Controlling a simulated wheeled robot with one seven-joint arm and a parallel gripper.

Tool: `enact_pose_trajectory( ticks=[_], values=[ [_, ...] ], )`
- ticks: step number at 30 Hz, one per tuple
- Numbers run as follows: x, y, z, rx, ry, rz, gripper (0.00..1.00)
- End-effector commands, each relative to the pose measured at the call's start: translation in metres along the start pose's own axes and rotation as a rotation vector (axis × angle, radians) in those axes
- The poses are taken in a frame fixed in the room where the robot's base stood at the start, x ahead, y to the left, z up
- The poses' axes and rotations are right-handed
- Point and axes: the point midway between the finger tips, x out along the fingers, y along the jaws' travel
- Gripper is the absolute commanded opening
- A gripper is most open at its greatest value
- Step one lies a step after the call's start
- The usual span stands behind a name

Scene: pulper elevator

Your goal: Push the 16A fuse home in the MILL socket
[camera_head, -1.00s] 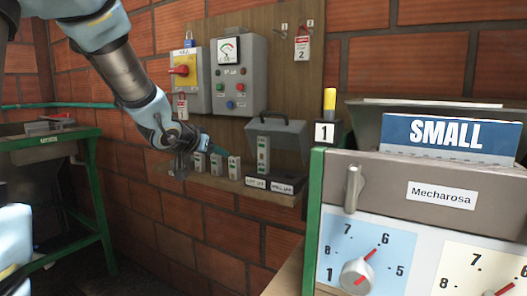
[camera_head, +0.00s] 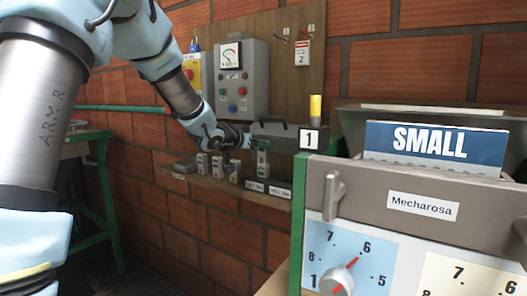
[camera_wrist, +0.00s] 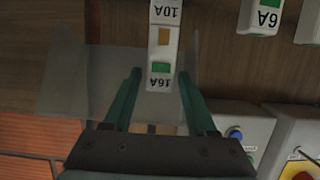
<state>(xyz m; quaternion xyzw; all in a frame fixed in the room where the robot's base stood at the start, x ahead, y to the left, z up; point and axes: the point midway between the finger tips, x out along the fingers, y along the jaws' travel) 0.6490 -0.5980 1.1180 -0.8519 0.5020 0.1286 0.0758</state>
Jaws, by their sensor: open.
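In the wrist view, the fuse marked 16A (camera_wrist: 160,69) is a white block with a green window, seen upside down. A 10A marking (camera_wrist: 166,12) and an orange window lie beyond it in the same line. My gripper (camera_wrist: 160,73) is open, with one teal finger on each side of the 16A end; I cannot tell whether they touch it. In the head view my gripper (camera_head: 246,138) is at the grey fuse box (camera_head: 285,130), above the fuse (camera_head: 262,160) on the wooden shelf. The MILL marking is too small to read surely. How deep the fuse sits is unclear.
Spare fuses (camera_head: 217,167) stand on the shelf, left of the box. A control box (camera_head: 241,80) with buttons and a meter hangs above. The grey Mecharosa machine (camera_head: 385,190) stands close at the right. A green-legged bench (camera_head: 95,200) is at left.

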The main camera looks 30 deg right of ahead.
Motion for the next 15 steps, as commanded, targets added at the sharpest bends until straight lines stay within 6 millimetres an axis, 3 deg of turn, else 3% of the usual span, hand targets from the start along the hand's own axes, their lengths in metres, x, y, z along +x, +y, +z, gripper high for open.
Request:
enact_pose_trajectory(
  ticks=[6,13,15],
  values=[
    [0.024,0.001,0.0,-0.001,-0.002,0.001,0.57],
    [0.026,0.0,0.0,0.0,-0.001,0.0,0.57],
    [0.026,0.0,0.0,0.0,-0.001,0.0,0.52]
  ],
)
